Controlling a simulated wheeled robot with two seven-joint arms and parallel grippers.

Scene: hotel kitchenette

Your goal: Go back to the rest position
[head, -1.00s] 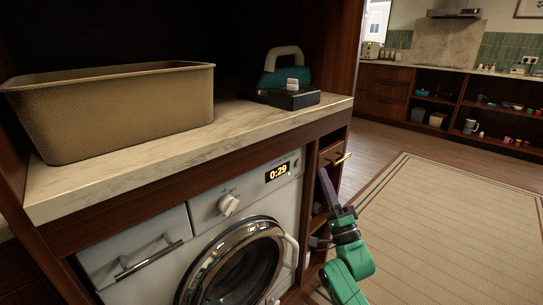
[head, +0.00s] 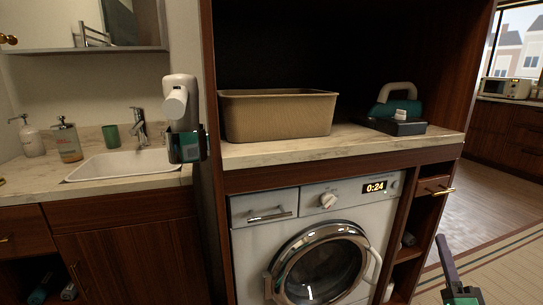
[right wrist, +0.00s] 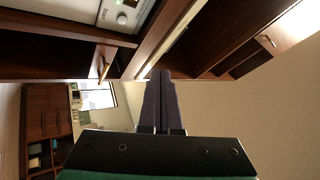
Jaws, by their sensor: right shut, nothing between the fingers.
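My right gripper (head: 442,245) is at the lower right of the head view, to the right of the washing machine and in front of the floor and rug. Its dark fingers point up and are together with nothing between them. In the right wrist view the shut fingers (right wrist: 163,100) show in the middle, with wooden cabinetry beyond them.
The washing machine (head: 256,240) stands under a marble counter (head: 275,152) holding a woven basket (head: 280,118) and a teal iron (head: 398,107). A sink (head: 125,165) is at left. A small drawer handle (head: 440,191) sticks out above my right gripper. Rug floor is at right.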

